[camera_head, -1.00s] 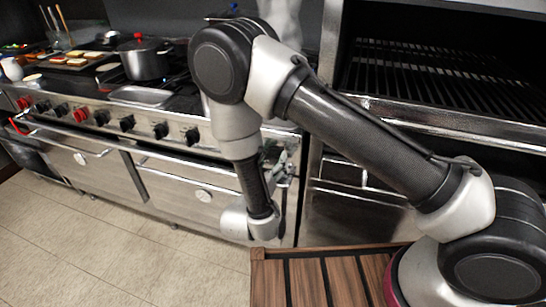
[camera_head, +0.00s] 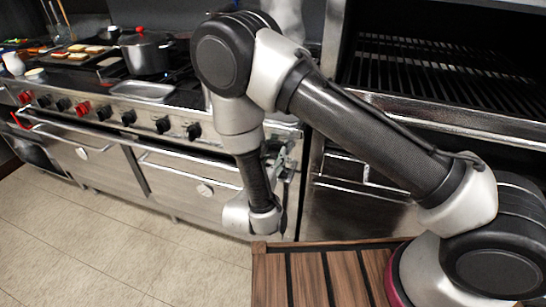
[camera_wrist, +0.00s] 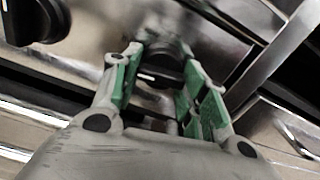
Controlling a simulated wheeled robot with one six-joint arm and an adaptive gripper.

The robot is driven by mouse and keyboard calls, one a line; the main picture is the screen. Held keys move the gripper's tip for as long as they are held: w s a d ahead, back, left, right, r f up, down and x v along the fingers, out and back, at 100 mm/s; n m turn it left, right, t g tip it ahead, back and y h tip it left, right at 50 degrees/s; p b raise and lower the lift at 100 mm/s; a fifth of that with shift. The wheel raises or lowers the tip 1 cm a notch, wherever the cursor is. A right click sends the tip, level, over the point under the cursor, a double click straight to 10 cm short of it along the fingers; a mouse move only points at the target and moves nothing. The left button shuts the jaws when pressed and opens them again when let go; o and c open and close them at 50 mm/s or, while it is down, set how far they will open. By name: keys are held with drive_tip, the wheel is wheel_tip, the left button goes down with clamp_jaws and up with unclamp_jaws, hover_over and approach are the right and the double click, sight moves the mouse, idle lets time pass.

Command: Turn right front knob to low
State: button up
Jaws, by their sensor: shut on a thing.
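In the wrist view a black knob (camera_wrist: 162,66) with a pale mark sits on the metal stove front between the green-padded fingers of my gripper (camera_wrist: 160,84). My gripper is shut on this knob. In the head view my gripper (camera_head: 279,158) shows only partly beside my forearm, at the right end of the stove's knob row. The held knob is hidden there behind my arm. I cannot read its setting.
Another black knob (camera_wrist: 36,20) is at the upper left of the wrist view. Several black and red knobs line the stove front (camera_head: 163,125). A lidded pot (camera_head: 145,52) stands on the burners. A grill (camera_head: 430,75) is to the right, and a wooden surface (camera_head: 310,275) is below.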

drive_tip(key=m, duration=0.6)
drive_tip(key=shift+a, duration=0.1)
drive_tip(key=m, duration=0.6)
drive_tip(key=shift+a, duration=0.1)
drive_tip(key=shift+m, duration=0.3)
drive_tip(key=o, duration=1)
